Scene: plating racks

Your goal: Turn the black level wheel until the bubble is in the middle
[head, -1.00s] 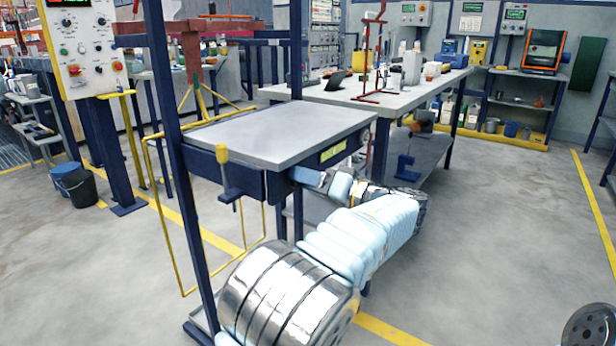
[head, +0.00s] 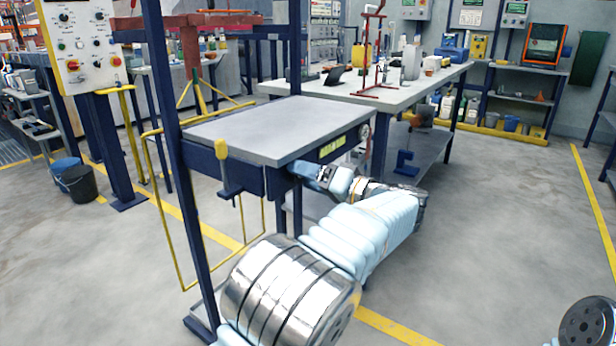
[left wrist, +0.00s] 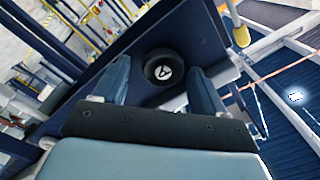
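The black level wheel (left wrist: 163,68), round with a white mark on its face, shows in the left wrist view on the dark blue frame. My left gripper (left wrist: 160,76) is open, one finger on each side of the wheel; I cannot tell whether they touch it. In the head view my left gripper (head: 298,169) reaches under the front edge of the grey-topped plating stand (head: 280,130), and the wheel is hidden there. A yellow-green strip (head: 332,148), perhaps the level vial, is on the stand's front edge. Its bubble is too small to make out. My right gripper is not in view.
A yellow-handled clamp (head: 223,165) hangs at the stand's near left, beside a blue post (head: 178,170). A round dial (head: 365,131) is at the stand's right end. A long bench (head: 420,82) stands behind. The floor at right is clear.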

